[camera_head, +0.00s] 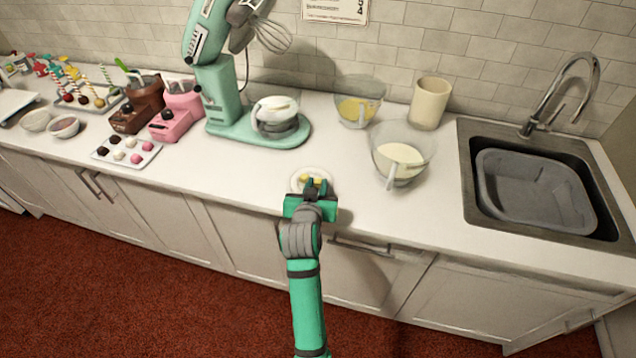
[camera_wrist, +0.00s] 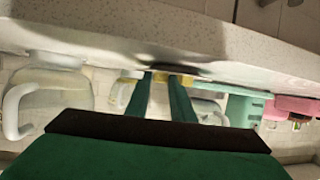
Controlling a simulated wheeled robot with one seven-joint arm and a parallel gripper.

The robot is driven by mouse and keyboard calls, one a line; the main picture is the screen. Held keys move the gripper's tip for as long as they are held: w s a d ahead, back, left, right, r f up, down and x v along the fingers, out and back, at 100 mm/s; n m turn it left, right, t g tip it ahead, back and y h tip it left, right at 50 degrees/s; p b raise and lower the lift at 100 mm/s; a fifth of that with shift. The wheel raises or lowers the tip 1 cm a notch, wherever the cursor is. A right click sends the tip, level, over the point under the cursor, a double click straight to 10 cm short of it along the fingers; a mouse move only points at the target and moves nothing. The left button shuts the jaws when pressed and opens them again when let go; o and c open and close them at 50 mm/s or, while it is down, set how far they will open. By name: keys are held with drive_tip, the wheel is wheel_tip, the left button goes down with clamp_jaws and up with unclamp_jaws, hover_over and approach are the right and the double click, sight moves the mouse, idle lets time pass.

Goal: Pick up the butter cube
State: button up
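The butter shows as small yellow pieces (camera_head: 305,178) on a small white plate (camera_head: 296,187) near the counter's front edge in the head view. My gripper (camera_head: 317,184) reaches over the plate from the front and partly hides the butter. In the wrist view, the two green fingers of my gripper (camera_wrist: 163,76) stand apart with a gap between them. A yellow patch (camera_wrist: 187,80) shows beside the right fingertip there. I cannot tell whether the fingers touch the butter.
A mixing bowl with pale batter (camera_head: 400,158) stands right of the plate. Behind are a green stand mixer (camera_head: 222,100), a bowl with yellow contents (camera_head: 357,110) and a beige canister (camera_head: 430,103). A sink (camera_head: 535,190) is at the right.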

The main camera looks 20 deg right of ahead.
clamp_jaws()
